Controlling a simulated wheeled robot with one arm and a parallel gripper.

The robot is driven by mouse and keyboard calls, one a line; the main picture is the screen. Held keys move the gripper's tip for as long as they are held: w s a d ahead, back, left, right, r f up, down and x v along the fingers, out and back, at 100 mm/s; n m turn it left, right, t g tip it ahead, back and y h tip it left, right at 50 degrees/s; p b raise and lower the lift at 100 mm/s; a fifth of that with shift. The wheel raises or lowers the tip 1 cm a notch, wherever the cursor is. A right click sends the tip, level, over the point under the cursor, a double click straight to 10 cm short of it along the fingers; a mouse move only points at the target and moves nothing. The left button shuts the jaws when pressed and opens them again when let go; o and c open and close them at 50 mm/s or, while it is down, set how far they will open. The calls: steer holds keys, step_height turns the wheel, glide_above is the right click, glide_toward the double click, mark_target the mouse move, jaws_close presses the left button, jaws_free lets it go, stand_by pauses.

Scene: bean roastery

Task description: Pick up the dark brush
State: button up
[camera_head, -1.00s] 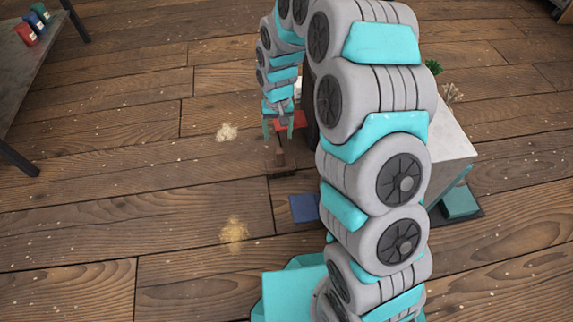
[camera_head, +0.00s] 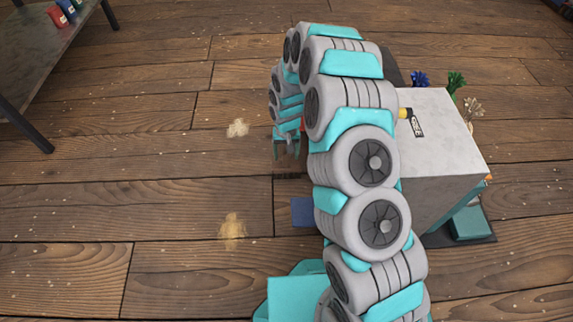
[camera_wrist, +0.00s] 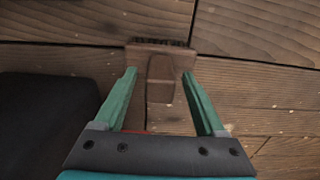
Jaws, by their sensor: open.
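The dark brush (camera_wrist: 160,66) lies on the wooden floor in the wrist view, with a brown body, dark bristles along its far edge and a handle toward me. My gripper (camera_wrist: 160,76) is open, with one green finger on each side of the brush's handle. The fingers look apart from the handle; their height above the floor is hard to tell. In the head view my gripper (camera_head: 288,150) hangs low over the floor and hides most of the brush.
A pale-topped cabinet (camera_head: 425,150) stands right of my arm, a teal box (camera_head: 468,222) beside it. A blue flat item (camera_head: 303,211) lies near the gripper. A dark surface (camera_wrist: 45,125) is left in the wrist view. A table (camera_head: 60,45) stands far left; floor between is clear except powder piles (camera_head: 232,230).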

step_height(320, 180, down, 2)
steer(key=shift+f, duration=0.1)
steer(key=shift+c, duration=0.4)
jaws_close()
stand_by(0.3)
